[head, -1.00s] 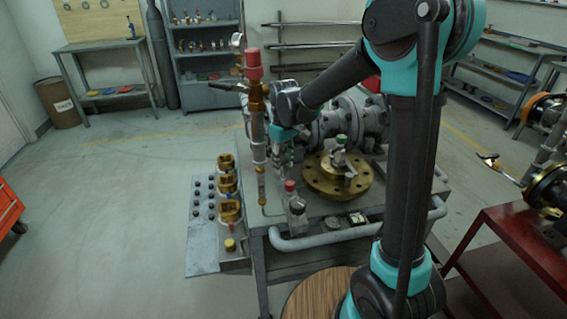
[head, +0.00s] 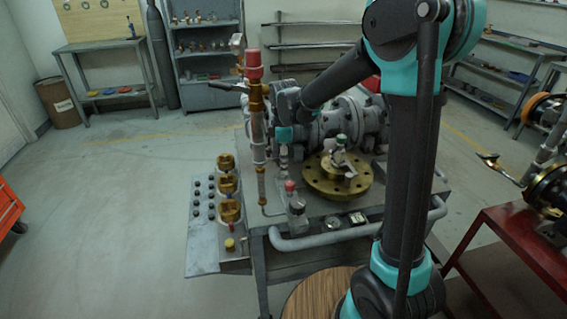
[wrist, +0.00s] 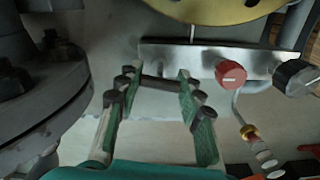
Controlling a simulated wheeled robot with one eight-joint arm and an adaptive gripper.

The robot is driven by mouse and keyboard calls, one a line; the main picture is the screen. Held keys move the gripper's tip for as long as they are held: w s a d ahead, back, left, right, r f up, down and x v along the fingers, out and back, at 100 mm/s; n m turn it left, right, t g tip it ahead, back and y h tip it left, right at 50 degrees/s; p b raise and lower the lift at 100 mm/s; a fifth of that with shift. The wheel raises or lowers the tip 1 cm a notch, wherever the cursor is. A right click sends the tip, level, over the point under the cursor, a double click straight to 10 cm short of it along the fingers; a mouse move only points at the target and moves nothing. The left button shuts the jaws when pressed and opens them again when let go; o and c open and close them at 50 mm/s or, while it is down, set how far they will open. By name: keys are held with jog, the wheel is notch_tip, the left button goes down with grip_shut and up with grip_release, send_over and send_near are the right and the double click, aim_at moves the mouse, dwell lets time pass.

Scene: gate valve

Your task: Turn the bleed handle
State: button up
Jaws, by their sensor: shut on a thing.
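The bleed handle appears in the wrist view as a dark bar (wrist: 160,86) lying across between my fingers. My gripper (wrist: 158,100) has greenish-sided fingers with dark joints, one at each end of the bar, and is shut on it. In the head view my gripper (head: 284,150) points down beside the red-topped brass column, small and partly lost against the grey pipework. The handle cannot be made out clearly there.
A red knob (wrist: 231,74) and a black knob (wrist: 296,77) sit close to the right of my fingers. A brass flange (head: 337,184) stands on the bench to the right. The red-topped column (head: 254,75) rises close at left. Grey bolted flanges (wrist: 40,105) crowd the wrist view's left.

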jog(key=shift+n, duration=0.6)
jog(key=o, duration=1.2)
notch_tip(320, 180, up, 12)
